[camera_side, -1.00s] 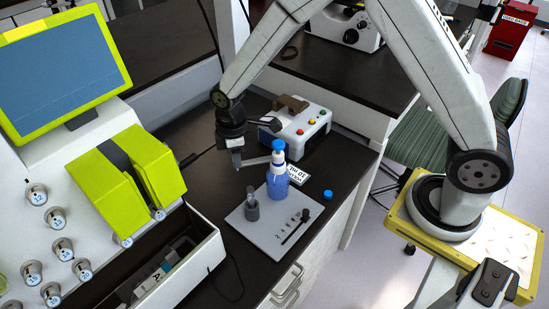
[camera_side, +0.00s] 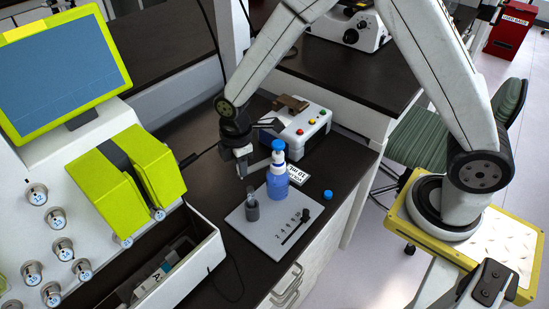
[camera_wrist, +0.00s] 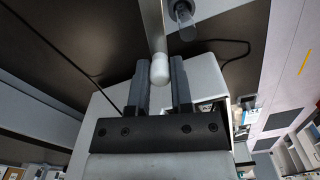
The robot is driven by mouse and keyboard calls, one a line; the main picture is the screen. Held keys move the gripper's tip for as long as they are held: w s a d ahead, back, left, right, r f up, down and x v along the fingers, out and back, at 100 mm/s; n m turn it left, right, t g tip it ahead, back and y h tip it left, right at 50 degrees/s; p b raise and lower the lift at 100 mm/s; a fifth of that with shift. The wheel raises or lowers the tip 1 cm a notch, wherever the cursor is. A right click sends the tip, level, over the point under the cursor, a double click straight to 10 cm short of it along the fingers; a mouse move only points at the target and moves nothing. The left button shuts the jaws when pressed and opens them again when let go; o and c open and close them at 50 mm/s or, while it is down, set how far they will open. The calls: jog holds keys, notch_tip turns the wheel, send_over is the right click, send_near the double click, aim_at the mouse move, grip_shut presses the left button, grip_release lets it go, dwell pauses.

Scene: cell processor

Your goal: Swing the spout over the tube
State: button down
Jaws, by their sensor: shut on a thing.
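A blue bottle (camera_side: 277,183) with a blue-capped white dispenser top stands on a grey plate (camera_side: 270,230). Its pale spout (camera_side: 259,164) points left from the top. My gripper (camera_side: 242,172) is shut on the spout's outer end, left of the bottle. In the wrist view, the spout's rounded white end (camera_wrist: 160,70) sits between the two fingers of my gripper (camera_wrist: 160,84). A clear tube (camera_side: 252,194) stands upright in a dark grey holder (camera_side: 252,212) on the plate, in front of and slightly right of my fingertips. The tube also shows in the wrist view (camera_wrist: 183,12), right of the spout.
A black knob (camera_side: 305,214) on a slider is at the plate's right. A blue cap (camera_side: 327,194) and a printed label card (camera_side: 297,174) lie near the bottle. A white box with coloured buttons (camera_side: 304,128) stands behind. A large white-and-green machine (camera_side: 125,185) fills the left.

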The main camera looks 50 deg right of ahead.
jog(key=shift+s+a+n, duration=0.15)
jog(key=shift+s+n, duration=0.6)
jog(key=shift+n, duration=0.1)
jog(key=shift+s+a+n, duration=0.15)
jog(key=shift+s+n, duration=0.6)
jog(key=shift+n, duration=0.1)
jog(key=c, duration=0.5)
grip_release()
jog(key=shift+r, duration=0.15)
jog(key=shift+r, duration=2.85)
